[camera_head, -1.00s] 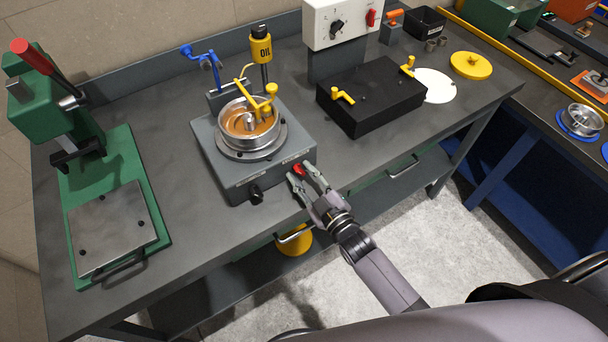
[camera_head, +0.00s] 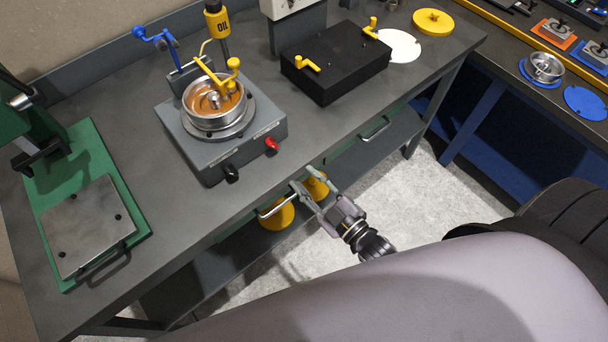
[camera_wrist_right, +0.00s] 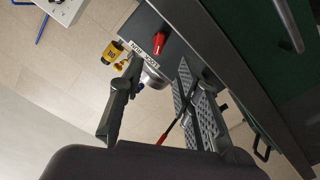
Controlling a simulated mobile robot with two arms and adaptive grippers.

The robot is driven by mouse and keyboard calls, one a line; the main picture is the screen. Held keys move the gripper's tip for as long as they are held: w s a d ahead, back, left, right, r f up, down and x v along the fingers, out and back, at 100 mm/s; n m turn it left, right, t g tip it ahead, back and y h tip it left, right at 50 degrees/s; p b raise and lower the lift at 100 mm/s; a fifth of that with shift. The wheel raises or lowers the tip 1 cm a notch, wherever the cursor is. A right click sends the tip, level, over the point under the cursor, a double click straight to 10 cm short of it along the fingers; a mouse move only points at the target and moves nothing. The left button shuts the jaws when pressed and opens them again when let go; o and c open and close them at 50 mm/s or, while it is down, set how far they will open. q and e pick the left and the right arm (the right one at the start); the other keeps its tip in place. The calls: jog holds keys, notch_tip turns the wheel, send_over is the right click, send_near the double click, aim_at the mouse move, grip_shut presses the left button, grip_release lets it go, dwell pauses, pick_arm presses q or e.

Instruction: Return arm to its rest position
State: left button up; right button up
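My right gripper (camera_head: 310,192) is open and empty in the head view. It hangs just off the front edge of the grey workbench (camera_head: 130,135), near a drawer handle. In the right wrist view its two fingers (camera_wrist_right: 155,100) are spread with nothing between them. The grey machine (camera_head: 245,150) on the bench has a red knob (camera_head: 271,144) and a black knob (camera_head: 231,173) on its front. The red knob also shows in the right wrist view (camera_wrist_right: 158,42), apart from the fingers. My left gripper is not in view.
A green press (camera_head: 125,185) with a metal plate stands at the left. A black box (camera_head: 335,65) with yellow handles sits to the machine's right. Yellow objects (camera_head: 277,215) show below the bench front beside the gripper. Open floor (camera_head: 420,195) lies to the right.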

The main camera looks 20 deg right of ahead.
dwell(0.4)
jog(key=s+d+f+m+g+h+b, duration=0.1)
jog(key=s+d+f+g, duration=0.2)
jog(key=f, duration=0.7)
jog(key=s+f+m+g+h, duration=0.2)
jog(key=s+f+g, duration=0.15)
jog(key=f, duration=0.75)
jog(key=s+d+f+m+g+h+b, duration=0.15)
jog(key=s+f, duration=0.25)
jog(key=f, duration=0.6)
jog(key=s+d+f+m+g, duration=0.1)
jog(key=s+f+g, duration=0.3)
jog(key=s+f, duration=0.3)
jog(key=s+d+f+m+g+h+b, duration=0.1)
jog(key=s+f+g, duration=0.3)
jog(key=s, duration=1)
notch_tip(320, 180, down, 4)
jog(key=shift+s+d+r+m, duration=0.15)
jog(key=shift+s+d+m, duration=0.25)
jog(key=shift+d, duration=0.4)
jog(key=shift+w, duration=0.1)
